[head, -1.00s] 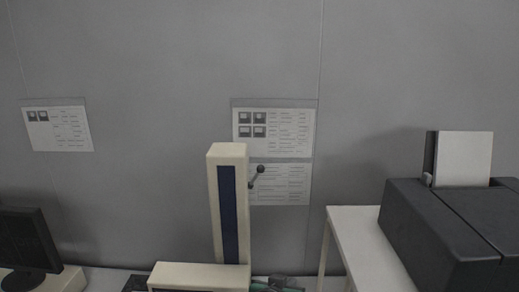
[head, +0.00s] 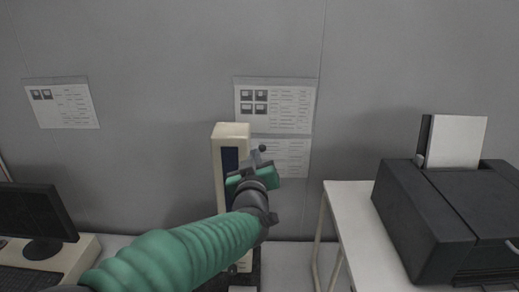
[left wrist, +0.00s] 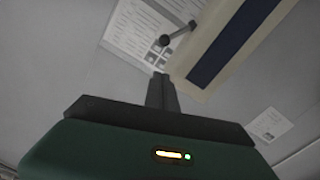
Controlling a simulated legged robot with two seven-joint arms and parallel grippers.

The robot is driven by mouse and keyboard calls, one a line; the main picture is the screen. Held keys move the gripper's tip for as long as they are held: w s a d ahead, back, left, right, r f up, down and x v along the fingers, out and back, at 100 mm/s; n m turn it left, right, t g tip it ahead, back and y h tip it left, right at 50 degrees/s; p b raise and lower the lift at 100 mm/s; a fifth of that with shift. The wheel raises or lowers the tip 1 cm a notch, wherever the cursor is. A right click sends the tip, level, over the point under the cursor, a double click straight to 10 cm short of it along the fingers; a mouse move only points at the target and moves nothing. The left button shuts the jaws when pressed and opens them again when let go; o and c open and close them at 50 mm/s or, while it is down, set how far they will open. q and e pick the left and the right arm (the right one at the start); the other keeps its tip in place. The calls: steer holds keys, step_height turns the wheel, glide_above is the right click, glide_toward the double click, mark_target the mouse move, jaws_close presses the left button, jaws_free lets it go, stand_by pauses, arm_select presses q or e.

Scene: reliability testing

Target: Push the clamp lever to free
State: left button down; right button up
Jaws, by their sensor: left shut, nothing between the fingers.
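The clamp lever (left wrist: 178,32) is a dark rod with ball ends on the side of a beige column with a dark blue strip (left wrist: 235,45). In the head view only a dark ball of the lever (head: 262,148) shows past my gripper, beside the column (head: 231,131). My left gripper (head: 257,158) is in front of the column and hides much of it and most of the lever. In the left wrist view its dark fingers (left wrist: 160,78) are together and empty, pointing toward the lever, with a visible gap in the picture. My right gripper is not in view.
A black printer (head: 445,215) stands on a white table (head: 345,205) at the right. A monitor (head: 35,215) stands at the left. Printed sheets (head: 275,105) hang on the grey wall behind the column.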

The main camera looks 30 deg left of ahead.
arm_select(q)
steer(key=w+a+f+p, duration=0.2)
steer(key=w+a+f, duration=0.1)
steer(key=w, duration=0.5)
steer(key=shift+a, duration=0.3)
